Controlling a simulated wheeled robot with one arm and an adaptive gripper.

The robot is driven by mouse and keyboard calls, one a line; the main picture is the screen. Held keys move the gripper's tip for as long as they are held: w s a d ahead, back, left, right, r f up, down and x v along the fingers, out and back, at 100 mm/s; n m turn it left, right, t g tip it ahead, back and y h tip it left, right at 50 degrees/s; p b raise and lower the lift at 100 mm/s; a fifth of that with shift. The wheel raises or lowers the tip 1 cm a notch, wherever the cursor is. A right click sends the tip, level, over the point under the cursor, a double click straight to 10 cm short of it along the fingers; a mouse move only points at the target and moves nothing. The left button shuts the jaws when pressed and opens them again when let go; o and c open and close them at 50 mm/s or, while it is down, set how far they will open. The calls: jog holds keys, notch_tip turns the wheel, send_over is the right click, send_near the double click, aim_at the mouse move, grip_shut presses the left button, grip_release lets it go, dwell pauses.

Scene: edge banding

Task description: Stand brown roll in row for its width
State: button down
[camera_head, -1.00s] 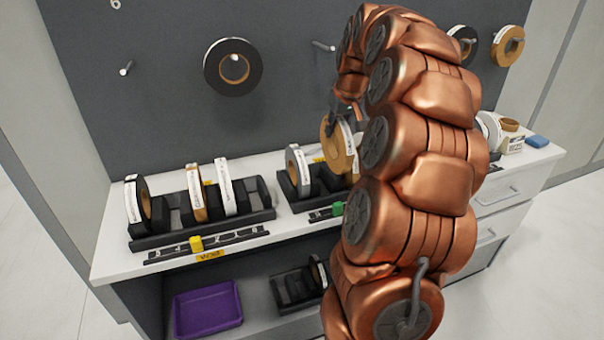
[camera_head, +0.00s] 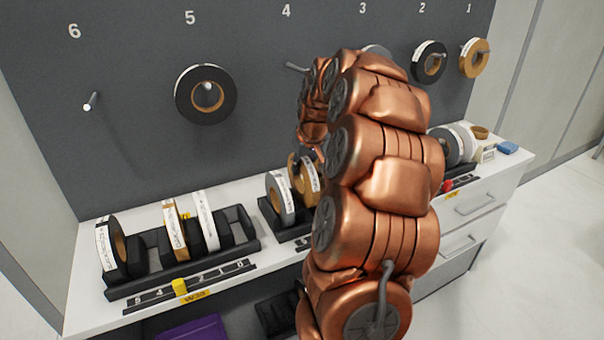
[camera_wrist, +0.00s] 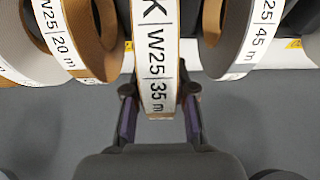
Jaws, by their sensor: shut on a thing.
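My gripper (camera_wrist: 159,105) is shut on a brown roll (camera_wrist: 157,70) with a white label reading W25 | 35 m, one finger on each side of it. In the wrist view the roll is between a brown roll labelled W25 | 20 m (camera_wrist: 68,38) and a roll labelled W25 | 45 m (camera_wrist: 248,35). In the head view a brown roll (camera_head: 303,185) is upright beside a grey roll (camera_head: 280,194) at the middle black rack (camera_head: 268,212). My arm hides most of the gripper there. I cannot tell whether the held roll touches the rack bottom.
A left black rack (camera_head: 240,243) holds several upright rolls. A marker strip (camera_head: 215,277) with a yellow slider lies in front of it. Rolls hang on numbered wall pegs, including a black one (camera_head: 187,100) at 5. More rolls (camera_head: 447,146) and a blue block (camera_head: 508,147) are at right.

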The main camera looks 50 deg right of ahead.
aim_at(299, 185)
notch_tip(299, 185, down, 3)
jog(key=shift+f+p, duration=0.2)
jog(key=shift+p, duration=0.3)
jog(key=shift+f+b, duration=0.35)
jog(key=shift+b, duration=0.05)
jog(key=c, duration=0.9)
grip_release()
jog(key=shift+c, duration=0.2)
jog(key=shift+r, duration=0.1)
